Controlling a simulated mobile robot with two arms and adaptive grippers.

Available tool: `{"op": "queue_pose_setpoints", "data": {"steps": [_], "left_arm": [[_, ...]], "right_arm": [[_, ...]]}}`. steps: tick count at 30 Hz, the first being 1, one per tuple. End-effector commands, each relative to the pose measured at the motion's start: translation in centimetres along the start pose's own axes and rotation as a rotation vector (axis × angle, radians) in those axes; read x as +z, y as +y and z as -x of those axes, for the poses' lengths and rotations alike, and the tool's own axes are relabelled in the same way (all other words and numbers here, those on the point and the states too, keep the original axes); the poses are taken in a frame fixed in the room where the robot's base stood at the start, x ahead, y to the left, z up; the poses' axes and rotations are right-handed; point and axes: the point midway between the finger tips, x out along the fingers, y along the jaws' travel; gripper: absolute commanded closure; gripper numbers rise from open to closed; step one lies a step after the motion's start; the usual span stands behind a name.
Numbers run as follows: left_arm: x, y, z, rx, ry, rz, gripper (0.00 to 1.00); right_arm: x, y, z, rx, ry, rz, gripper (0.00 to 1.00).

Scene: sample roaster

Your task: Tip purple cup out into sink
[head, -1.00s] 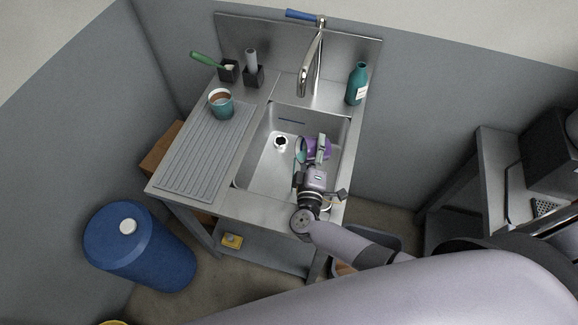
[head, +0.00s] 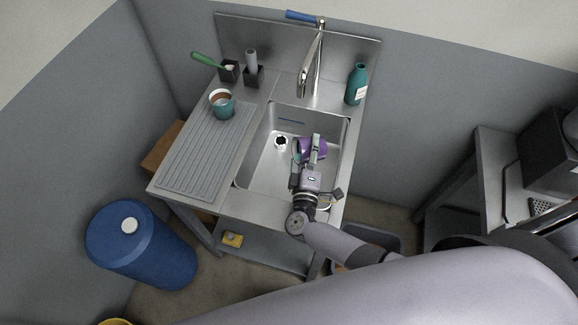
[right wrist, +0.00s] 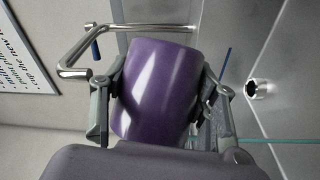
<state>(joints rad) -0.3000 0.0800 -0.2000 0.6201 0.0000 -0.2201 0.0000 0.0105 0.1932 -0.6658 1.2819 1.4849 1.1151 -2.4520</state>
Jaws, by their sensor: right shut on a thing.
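The purple cup (head: 305,148) is held by my right gripper (head: 314,150) above the sink basin (head: 257,166), right of the drain (head: 281,141). The cup is tipped over, with a teal patch at its left end in the head view. In the right wrist view, the purple cup (right wrist: 160,88) sits between both fingers of my right gripper (right wrist: 160,95). A thin teal streak runs from near the cup to the right there; I cannot tell whether it is liquid. The inside of the cup is hidden. My left gripper is not in view.
The faucet (head: 316,60) stands behind the basin, with a teal bottle (head: 357,86) to its right. A teal mug (head: 224,108) stands on the ribbed drainboard (head: 205,150). Two dark holders with brushes stand at the back left. A blue barrel (head: 140,245) stands on the floor.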

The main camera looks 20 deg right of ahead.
Motion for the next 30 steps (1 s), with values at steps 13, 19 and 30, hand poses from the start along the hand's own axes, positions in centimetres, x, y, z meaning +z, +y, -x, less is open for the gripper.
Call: {"op": "queue_pose_setpoints", "data": {"steps": [13, 19, 30], "left_arm": [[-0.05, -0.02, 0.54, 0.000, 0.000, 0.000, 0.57], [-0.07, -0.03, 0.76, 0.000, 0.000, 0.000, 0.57], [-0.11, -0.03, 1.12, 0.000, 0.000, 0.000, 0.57]], "right_arm": [[-0.50, 0.28, 0.13, 0.020, 0.006, 0.045, 0.85], [-0.56, 0.37, 0.15, 0.029, 0.009, 0.066, 0.85], [-0.72, 0.52, 0.19, 0.045, 0.014, 0.103, 0.85]]}}
